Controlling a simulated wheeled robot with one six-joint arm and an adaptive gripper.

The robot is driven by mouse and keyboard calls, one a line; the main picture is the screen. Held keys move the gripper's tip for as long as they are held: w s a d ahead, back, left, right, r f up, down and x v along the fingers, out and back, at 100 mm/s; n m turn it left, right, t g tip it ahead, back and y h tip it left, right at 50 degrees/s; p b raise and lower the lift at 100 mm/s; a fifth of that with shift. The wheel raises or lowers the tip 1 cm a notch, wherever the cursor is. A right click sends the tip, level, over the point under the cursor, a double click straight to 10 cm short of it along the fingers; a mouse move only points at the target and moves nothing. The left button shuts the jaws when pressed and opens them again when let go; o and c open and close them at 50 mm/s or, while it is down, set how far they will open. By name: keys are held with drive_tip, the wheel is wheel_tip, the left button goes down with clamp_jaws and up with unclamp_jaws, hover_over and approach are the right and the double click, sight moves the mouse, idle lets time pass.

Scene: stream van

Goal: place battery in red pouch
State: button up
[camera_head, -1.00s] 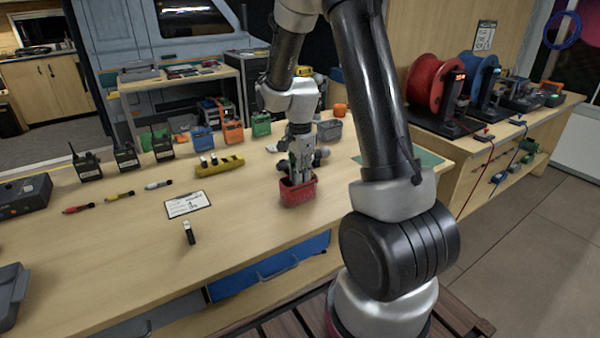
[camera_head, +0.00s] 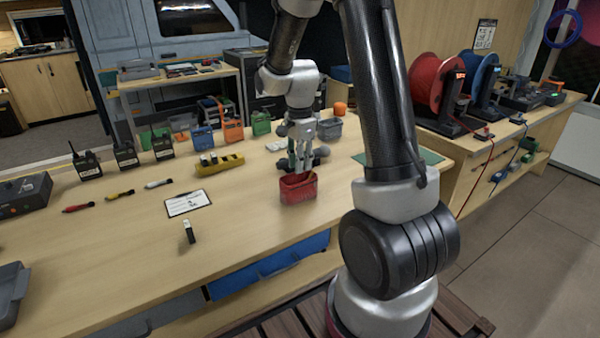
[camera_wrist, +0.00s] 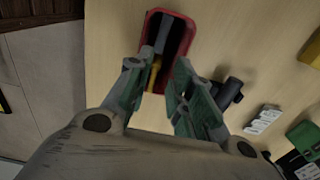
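The red pouch (camera_head: 299,190) stands open on the workbench, just below my gripper (camera_head: 303,168). In the wrist view the red pouch (camera_wrist: 184,50) is at the top, with grey and yellow pieces (camera_wrist: 154,72) inside; I cannot tell for certain whether these are batteries. My gripper (camera_wrist: 157,68) is open, its two fingers apart with nothing held between them, at the pouch's near end. A small black battery with a white top (camera_head: 189,232) stands upright on the bench to the left. A yellow holder (camera_head: 220,166) carries several similar dark, white-topped pieces.
A clipboard (camera_head: 187,203) lies left of the pouch. Radios (camera_head: 126,157) and coloured markers (camera_head: 119,195) are further left. The bench front is mostly clear.

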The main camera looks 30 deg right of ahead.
drive_tip(key=s+a+r+n+t, duration=0.1)
drive_tip(key=s+r+n, duration=0.2)
drive_tip(key=r, duration=0.5)
drive_tip(key=s+r+n, duration=0.2)
drive_tip(key=s+r, duration=0.2)
drive_tip(key=r, duration=0.3)
drive_tip(key=s+a+r+n+t, duration=0.1)
drive_tip(key=s+r+n, duration=0.1)
drive_tip(key=s+n, duration=0.4)
drive_tip(key=s+a+r+n+t, duration=0.1)
drive_tip(key=s+n+t, duration=0.1)
drive_tip(key=s+n, duration=0.4)
drive_tip(key=s, duration=0.4)
drive_tip(key=shift+s+r+n, duration=0.3)
drive_tip(key=shift+r, duration=0.1)
